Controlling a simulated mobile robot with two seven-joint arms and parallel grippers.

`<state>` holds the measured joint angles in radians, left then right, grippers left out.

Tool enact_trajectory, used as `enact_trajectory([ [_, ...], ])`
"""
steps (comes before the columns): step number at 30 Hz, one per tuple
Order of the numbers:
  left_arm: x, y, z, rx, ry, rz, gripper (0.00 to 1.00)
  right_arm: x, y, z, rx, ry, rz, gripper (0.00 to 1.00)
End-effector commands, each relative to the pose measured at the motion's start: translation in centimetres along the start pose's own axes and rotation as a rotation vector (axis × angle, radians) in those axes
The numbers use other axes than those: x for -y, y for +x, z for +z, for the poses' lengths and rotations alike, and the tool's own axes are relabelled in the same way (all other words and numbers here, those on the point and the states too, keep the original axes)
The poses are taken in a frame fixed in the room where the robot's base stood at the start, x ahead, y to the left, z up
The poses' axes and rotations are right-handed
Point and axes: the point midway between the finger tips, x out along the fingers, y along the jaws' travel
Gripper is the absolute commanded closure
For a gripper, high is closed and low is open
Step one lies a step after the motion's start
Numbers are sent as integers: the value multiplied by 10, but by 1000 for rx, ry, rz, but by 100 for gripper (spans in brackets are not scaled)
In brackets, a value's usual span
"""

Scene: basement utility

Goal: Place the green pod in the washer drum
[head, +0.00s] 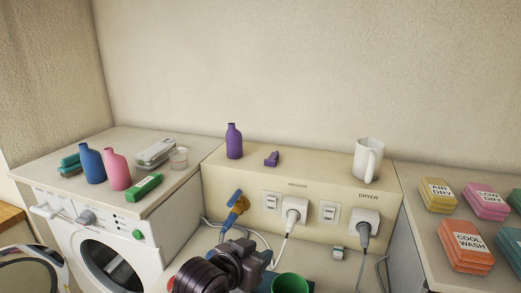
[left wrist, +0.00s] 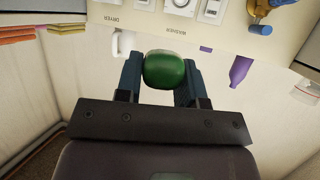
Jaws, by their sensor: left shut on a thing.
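The green pod (left wrist: 164,70) is held between the blue fingers of my left gripper (left wrist: 164,82) in the left wrist view. In the head view the green pod (head: 290,284) shows at the bottom edge, partly cut off, with my left gripper (head: 288,288) around it. The white washer (head: 150,251) stands at the lower left. Its round drum opening (head: 105,262) is dark inside, and its door (head: 32,272) is swung open to the left. The pod is to the right of the drum opening. My right gripper is in neither view.
On the washer top stand blue (head: 91,165) and pink bottles (head: 117,170) and a green box (head: 143,187). A beige outlet ledge (head: 245,185) holds a purple bottle (head: 234,142) and white mug (head: 367,160). Plugs and cables hang in front. Coloured packs (head: 466,248) lie at right.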

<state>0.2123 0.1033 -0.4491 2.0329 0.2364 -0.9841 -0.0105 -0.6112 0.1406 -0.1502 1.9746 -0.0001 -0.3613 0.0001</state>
Motion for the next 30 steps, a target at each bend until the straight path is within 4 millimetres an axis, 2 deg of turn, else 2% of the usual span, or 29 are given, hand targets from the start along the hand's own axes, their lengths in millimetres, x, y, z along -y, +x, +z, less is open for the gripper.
enact_trajectory([
  [2,20,-12,-11,-6,-29,-76,87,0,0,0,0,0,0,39],
  [5,51,-34,-9,-3,-83,-199,87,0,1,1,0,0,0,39],
  [9,93,-69,11,0,-156,-368,87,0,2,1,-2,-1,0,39],
  [12,118,-96,32,2,-200,-474,87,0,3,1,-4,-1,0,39],
  [14,128,-109,45,3,-217,-517,87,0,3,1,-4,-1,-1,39],
  [17,137,-122,63,2,-234,-558,87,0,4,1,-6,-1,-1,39],
  [21,138,-127,80,0,-239,-576,87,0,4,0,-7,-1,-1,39],
  [30,137,-128,88,-3,-239,-579,87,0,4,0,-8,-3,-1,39],
])
